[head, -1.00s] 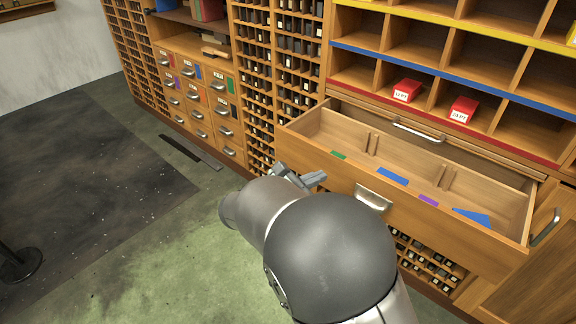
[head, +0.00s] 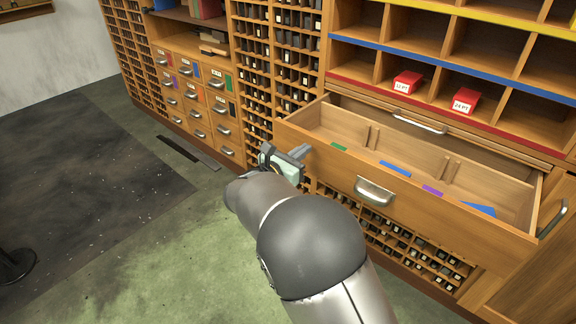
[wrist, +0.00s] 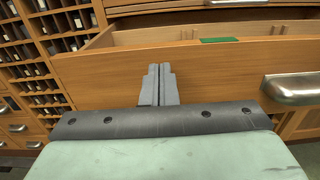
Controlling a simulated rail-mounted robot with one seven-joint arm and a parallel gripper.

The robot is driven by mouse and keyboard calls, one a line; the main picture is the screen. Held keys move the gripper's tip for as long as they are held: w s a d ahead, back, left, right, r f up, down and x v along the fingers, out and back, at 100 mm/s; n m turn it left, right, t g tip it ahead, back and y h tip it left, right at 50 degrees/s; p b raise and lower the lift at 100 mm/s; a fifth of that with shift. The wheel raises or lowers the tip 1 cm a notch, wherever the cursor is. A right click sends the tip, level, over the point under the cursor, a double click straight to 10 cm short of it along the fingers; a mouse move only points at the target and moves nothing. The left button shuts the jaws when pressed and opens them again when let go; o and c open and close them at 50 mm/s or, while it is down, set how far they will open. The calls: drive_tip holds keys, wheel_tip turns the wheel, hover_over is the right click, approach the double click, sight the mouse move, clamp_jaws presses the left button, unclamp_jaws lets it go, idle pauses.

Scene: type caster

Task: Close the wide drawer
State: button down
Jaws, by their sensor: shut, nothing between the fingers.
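The wide drawer (head: 328,168) is pulled out from the wooden cabinet, and its inside shows from above. Its metal cup handle (head: 374,190) is at the middle of its front; in the wrist view the handle (wrist: 292,89) is at the right. My gripper (head: 303,151) is at the left part of the drawer front. In the wrist view its fingers (wrist: 158,84) are together, with nothing between them, and point at the front panel (wrist: 215,70) left of the handle. I cannot tell whether the fingertips touch the panel.
A bar handle (head: 420,122) is on the cabinet just above the drawer. Open shelves with red boxes (head: 407,82) are higher up. Small label-front drawers (head: 196,95) stand at left. The green floor (head: 150,250) in front is clear.

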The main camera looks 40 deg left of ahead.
drive_tip(key=shift+w, duration=0.9)
drive_tip(key=shift+w, duration=0.1)
